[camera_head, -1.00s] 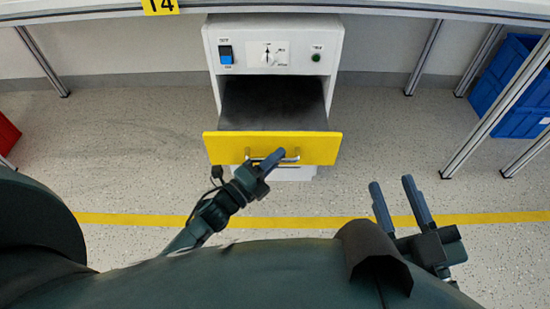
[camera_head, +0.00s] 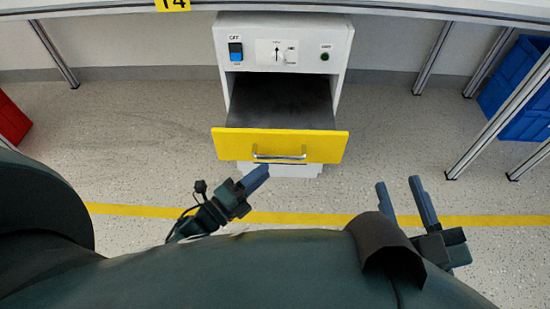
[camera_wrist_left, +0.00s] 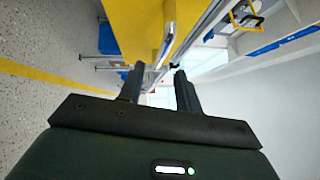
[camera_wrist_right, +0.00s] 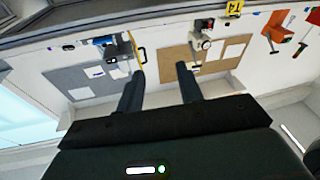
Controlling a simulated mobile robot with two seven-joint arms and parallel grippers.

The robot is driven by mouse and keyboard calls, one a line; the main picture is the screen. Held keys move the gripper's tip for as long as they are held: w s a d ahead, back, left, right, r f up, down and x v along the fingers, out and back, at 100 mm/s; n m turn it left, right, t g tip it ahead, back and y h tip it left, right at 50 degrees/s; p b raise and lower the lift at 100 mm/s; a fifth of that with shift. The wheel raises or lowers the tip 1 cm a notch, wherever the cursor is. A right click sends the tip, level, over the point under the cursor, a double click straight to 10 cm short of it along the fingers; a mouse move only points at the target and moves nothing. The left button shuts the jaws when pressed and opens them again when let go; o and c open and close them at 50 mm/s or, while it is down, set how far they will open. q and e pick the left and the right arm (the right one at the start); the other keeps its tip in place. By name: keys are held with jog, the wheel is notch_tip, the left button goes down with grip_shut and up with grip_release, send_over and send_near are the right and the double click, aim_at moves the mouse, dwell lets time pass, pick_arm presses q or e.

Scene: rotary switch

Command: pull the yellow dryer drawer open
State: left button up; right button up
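The yellow dryer drawer (camera_head: 230,143) stands pulled out from the white dryer cabinet (camera_head: 345,50), with its dark inside (camera_head: 280,100) showing. A silver bar handle (camera_head: 280,156) runs across its yellow front. It also shows in the left wrist view as a handle (camera_wrist_left: 167,42) beyond the fingertips. My left gripper (camera_head: 258,176) is just below and in front of the handle, apart from it. Its two fingers are spread in the left wrist view (camera_wrist_left: 160,80), with nothing between them. My right gripper (camera_head: 402,186) is open and empty, away from the drawer at the right.
A workbench edge (camera_head: 400,12) crosses above, with metal legs. Blue crates (camera_head: 515,90) are at right, a red bin (camera_head: 12,120) at left. The floor before the drawer is clear.

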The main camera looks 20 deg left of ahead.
pick_arm(q)
jog(key=v, duration=0.5)
jog(key=shift+s+a+p, duration=0.2)
jog(key=shift+s+p, duration=0.1)
jog(key=shift+s, duration=0.05)
